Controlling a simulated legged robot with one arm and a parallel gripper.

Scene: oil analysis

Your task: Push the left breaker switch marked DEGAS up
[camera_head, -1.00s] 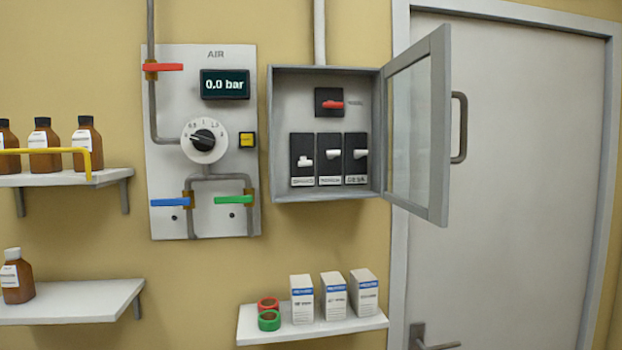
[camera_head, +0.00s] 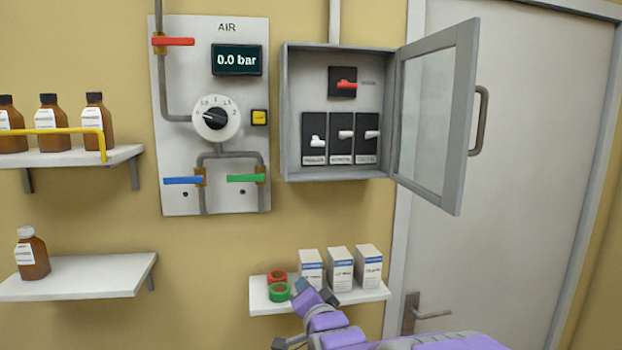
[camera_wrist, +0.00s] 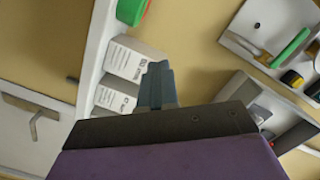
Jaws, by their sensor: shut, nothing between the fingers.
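The open breaker box (camera_head: 287,110) hangs on the wall in the head view, with a row of three black breakers below a red switch. The left breaker (camera_head: 314,128) has a white toggle sitting lower than the toggles of the middle breaker (camera_head: 341,121) and right breaker (camera_head: 367,122). The labels are too small to read surely, so I cannot confirm which is DEGAS. My gripper shows in the wrist view (camera_wrist: 158,80), shut and empty. It is below the box, in front of the small shelf, apart from the breakers.
The box's glass door (camera_head: 432,115) stands open to the right. The AIR panel (camera_head: 240,197) with levers and a dial is on the left. White cartons (camera_head: 340,270) and tape rolls (camera_head: 279,291) stand on the lower shelf (camera_head: 262,303). The wall between box and shelf is clear.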

